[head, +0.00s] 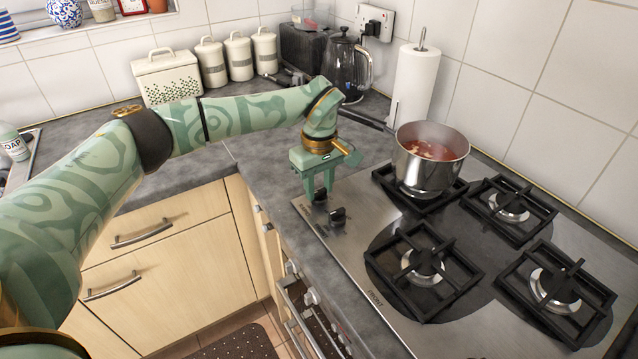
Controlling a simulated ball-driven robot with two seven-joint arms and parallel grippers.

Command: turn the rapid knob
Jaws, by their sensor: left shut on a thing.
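My left gripper (319,190) points down at the left edge of the steel gas hob (345,262). Its fingers are closed around a black knob (320,198), which is partly hidden between them. A second black knob (338,217) stands free just in front of it, with nothing touching it. The knob markings are too small to read, so I cannot tell which knob is the rapid one. My right gripper is not in view.
A steel pot (428,172) of red food steams on the back-left burner, close to my gripper. Its black handle reaches left behind my wrist. The front-left burner (424,268) is bare. A paper towel roll (415,88) and kettle (347,68) stand behind.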

